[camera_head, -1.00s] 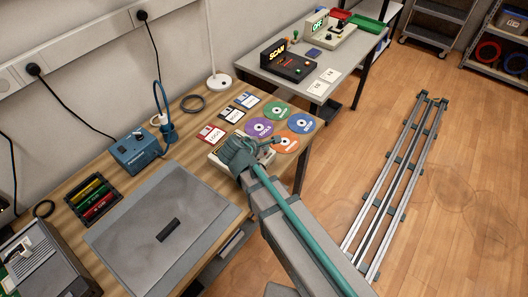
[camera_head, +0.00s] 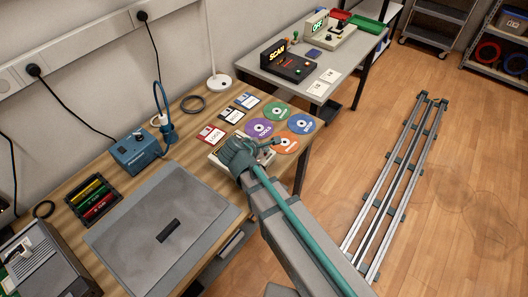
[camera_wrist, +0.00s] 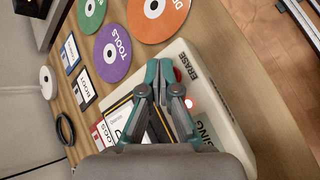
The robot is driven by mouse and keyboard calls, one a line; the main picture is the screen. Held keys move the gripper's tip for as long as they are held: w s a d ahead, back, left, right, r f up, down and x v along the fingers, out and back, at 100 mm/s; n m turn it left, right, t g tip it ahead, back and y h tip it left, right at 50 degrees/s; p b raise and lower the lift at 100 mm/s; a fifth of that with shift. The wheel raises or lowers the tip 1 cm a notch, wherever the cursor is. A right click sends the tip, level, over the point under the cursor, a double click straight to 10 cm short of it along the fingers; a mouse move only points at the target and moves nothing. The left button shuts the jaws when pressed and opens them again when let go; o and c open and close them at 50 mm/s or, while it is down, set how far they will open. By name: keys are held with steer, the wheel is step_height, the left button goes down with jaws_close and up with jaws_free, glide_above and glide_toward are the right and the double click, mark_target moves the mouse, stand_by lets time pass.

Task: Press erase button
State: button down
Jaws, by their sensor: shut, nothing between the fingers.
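The pale erase device (camera_wrist: 228,122) sits on the wooden table, with the word ERASE printed near its edge. In the head view it (camera_head: 214,159) is mostly hidden behind my arm. A red button (camera_wrist: 178,75) shows beside the ERASE label, right at my fingertips and partly covered by them. A small red light (camera_wrist: 190,103) glows next to my right finger. A pale green display (camera_wrist: 207,131) shows the letters "SING", the rest being hidden. My gripper (camera_wrist: 161,68) is shut and empty over the device; whether it touches the button I cannot tell.
Discs, such as the purple one (camera_wrist: 112,52) and orange one (camera_wrist: 155,18), lie beside the device. Floppy disks (camera_head: 211,133) lie to its left. A grey mat (camera_head: 130,232) and a blue box (camera_head: 136,152) are further left. Another table (camera_head: 345,75) holds a SCAN device (camera_head: 290,68).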

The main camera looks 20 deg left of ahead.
steer(key=shift+r+p, duration=0.35)
steer(key=shift+r, duration=0.3)
steer(key=shift+r+p, duration=1.9)
steer(key=shift+r, duration=0.65)
steer(key=shift+f, duration=0.1)
